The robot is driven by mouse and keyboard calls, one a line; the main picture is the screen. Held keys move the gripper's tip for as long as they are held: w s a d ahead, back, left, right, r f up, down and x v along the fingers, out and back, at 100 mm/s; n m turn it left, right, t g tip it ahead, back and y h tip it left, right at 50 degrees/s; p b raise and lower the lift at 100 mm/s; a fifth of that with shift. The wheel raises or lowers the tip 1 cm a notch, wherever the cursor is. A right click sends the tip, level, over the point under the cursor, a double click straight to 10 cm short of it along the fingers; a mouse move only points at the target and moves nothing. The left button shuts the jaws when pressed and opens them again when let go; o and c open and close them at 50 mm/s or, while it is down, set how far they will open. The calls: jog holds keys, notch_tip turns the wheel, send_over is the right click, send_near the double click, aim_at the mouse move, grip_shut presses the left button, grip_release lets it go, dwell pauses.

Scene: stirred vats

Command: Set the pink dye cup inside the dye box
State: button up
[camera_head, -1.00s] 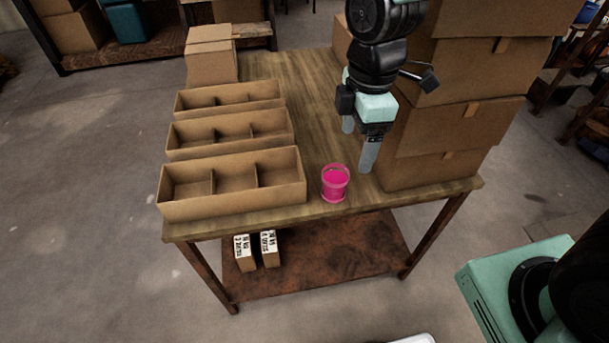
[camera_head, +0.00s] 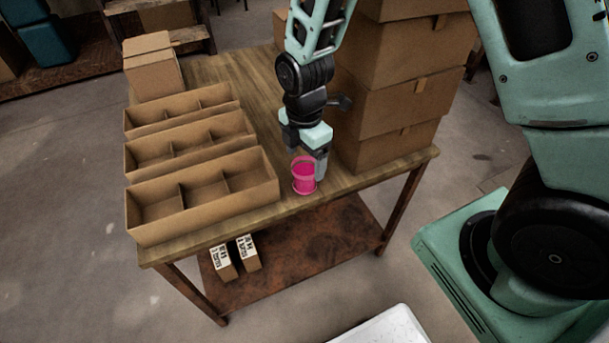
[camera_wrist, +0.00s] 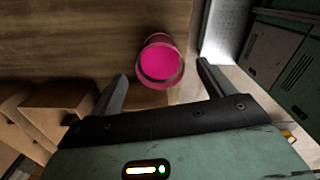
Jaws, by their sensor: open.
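The pink dye cup (camera_head: 304,177) stands upright on the wooden table near its front edge, to the right of the nearest box. It also shows in the wrist view (camera_wrist: 160,62), where pink dye fills its mouth. My gripper (camera_head: 308,160) is open just behind and above the cup. In the wrist view my gripper (camera_wrist: 160,80) has its fingers apart, with the cup between and slightly beyond the tips. Three open cardboard boxes with dividers stand in a row on the left of the table: near (camera_head: 205,216), middle (camera_head: 190,162) and far (camera_head: 180,123). I cannot tell which is the dye box.
A tall stack of closed cardboard boxes (camera_head: 395,95) stands right of my gripper, close to it. A closed carton (camera_head: 152,75) is at the table's back left. Two small labelled boxes (camera_head: 222,262) sit on the lower shelf. Bare table (camera_head: 215,70) lies behind.

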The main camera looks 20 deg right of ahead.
aim_at(303, 165)
jog(key=shift+f, duration=3.3)
jog(key=c, duration=1.3)
jog(key=shift+o, duration=0.2)
jog(key=shift+r, duration=0.1)
jog(key=shift+a+r, duration=0.15)
jog(key=shift+r, duration=0.05)
notch_tip(303, 165, up, 11)
jog(key=shift+f, duration=0.1)
jog(key=a+b, duration=0.1)
jog(key=a, duration=1.8)
jog(key=shift+a, duration=0.4)
